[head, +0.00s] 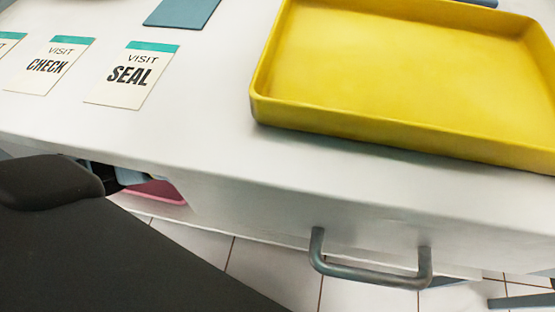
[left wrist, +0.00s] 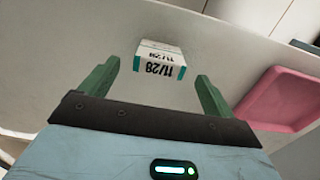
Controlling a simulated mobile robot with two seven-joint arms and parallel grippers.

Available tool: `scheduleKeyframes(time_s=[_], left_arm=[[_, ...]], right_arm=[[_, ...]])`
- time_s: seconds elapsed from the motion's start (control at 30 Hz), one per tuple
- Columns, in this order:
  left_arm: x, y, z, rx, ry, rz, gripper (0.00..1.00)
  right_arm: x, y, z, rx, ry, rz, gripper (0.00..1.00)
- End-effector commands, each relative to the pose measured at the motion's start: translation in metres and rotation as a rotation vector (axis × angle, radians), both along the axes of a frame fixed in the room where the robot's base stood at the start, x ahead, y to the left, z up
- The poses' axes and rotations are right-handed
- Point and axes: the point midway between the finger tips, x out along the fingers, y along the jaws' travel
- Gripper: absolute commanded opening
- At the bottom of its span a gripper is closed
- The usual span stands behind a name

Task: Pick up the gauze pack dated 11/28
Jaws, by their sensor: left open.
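The gauze pack dated 11/28 (left wrist: 160,60) is a small white box with teal ends. It shows in the left wrist view, ahead of my left gripper and roughly between its fingers in the picture, with its print upside down. My left gripper (left wrist: 157,78) is open, with its two green fingers apart and nothing held. I cannot tell the exact gap between the fingertips and the pack. The pack is not visible in the head view. My right gripper is in neither view.
A pink tray (left wrist: 285,97) lies right of the pack; part of it shows below the counter in the head view (head: 158,192). On the white counter (head: 200,120) are a yellow tray (head: 400,50) and VISIT cards (head: 133,75). A grey handle (head: 370,270) sticks out in front.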

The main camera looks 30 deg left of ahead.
Motion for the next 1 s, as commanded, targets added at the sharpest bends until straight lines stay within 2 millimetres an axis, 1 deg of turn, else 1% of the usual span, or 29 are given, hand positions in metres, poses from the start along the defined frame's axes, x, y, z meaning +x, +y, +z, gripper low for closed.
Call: scheduleKeyframes(time_s=[0.03, 0.13, 0.33, 0.43, 0.73, 0.8, 1.0], left_arm=[[-0.001, 0.000, -0.008, 0.000, 0.003, 0.001, 0.89], [-0.001, 0.000, -0.018, 0.000, 0.003, 0.001, 0.89], [0.000, 0.000, -0.021, 0.000, 0.001, 0.000, 0.89], [0.000, 0.000, -0.028, -0.001, 0.002, 0.000, 0.89], [0.000, 0.000, -0.068, -0.001, 0.003, 0.001, 0.89], [0.000, 0.000, -0.072, 0.000, 0.001, 0.000, 0.89], [0.000, 0.000, -0.071, -0.001, -0.001, 0.000, 0.89]], right_arm=[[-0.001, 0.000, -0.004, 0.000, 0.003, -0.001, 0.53], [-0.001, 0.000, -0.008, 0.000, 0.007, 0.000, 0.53], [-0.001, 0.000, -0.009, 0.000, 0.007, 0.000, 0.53], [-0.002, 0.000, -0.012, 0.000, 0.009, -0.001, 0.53], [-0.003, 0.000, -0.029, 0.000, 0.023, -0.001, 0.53], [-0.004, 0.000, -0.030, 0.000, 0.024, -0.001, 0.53], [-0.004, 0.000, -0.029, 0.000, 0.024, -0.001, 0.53]])
